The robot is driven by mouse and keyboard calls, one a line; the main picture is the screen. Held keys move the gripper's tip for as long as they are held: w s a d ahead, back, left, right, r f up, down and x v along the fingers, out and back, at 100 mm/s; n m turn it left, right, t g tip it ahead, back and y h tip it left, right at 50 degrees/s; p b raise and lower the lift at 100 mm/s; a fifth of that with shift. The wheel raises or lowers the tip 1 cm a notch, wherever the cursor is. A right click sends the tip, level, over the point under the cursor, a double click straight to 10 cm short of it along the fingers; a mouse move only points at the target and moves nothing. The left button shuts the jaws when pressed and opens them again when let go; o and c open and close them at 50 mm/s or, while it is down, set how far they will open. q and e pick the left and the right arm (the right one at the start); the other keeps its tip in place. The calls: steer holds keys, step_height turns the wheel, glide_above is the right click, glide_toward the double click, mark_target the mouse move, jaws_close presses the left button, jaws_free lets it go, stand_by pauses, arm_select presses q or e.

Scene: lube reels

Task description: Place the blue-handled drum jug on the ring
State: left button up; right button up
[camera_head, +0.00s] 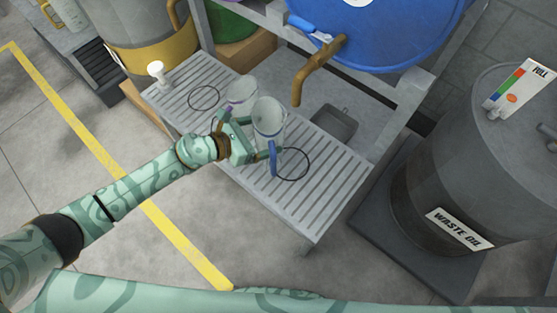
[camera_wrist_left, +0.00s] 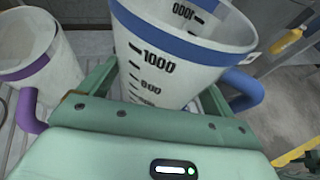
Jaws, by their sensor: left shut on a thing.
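The blue-handled jug (camera_head: 268,118) is a clear measuring jug with a blue rim band and black marks. My left gripper (camera_head: 262,149) is shut on its body, with the blue handle toward the lower right. In the left wrist view the jug (camera_wrist_left: 180,50) stands between the fingers, roughly upright. The right black ring (camera_head: 304,176) lies on the slatted bench, just right of and nearer than the jug, partly covered by the handle. Whether the jug touches the slats is unclear. A left black ring (camera_head: 203,97) is empty. My right gripper is out of view.
A purple-handled jug (camera_head: 240,90) stands close left of the held jug; it also shows in the left wrist view (camera_wrist_left: 25,55). A brass tap (camera_head: 318,70) on the blue drum (camera_head: 385,30) hangs above the bench (camera_head: 335,195). A waste oil drum (camera_head: 450,150) stands right.

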arm_select(q)
steer(key=d+r, duration=0.3)
steer(key=d, duration=0.3)
step_height(320, 180, down, 10)
steer(key=b, duration=0.7)
steer(key=shift+w+m+g, duration=0.4)
steer(key=o, duration=0.8)
steer(key=shift+d, duration=0.1)
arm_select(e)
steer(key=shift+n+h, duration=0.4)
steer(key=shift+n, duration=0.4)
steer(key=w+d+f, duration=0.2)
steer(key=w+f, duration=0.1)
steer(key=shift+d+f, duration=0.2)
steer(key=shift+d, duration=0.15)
arm_select(q)
steer(key=shift+r+h, duration=0.1)
steer(key=shift+h, duration=0.2)
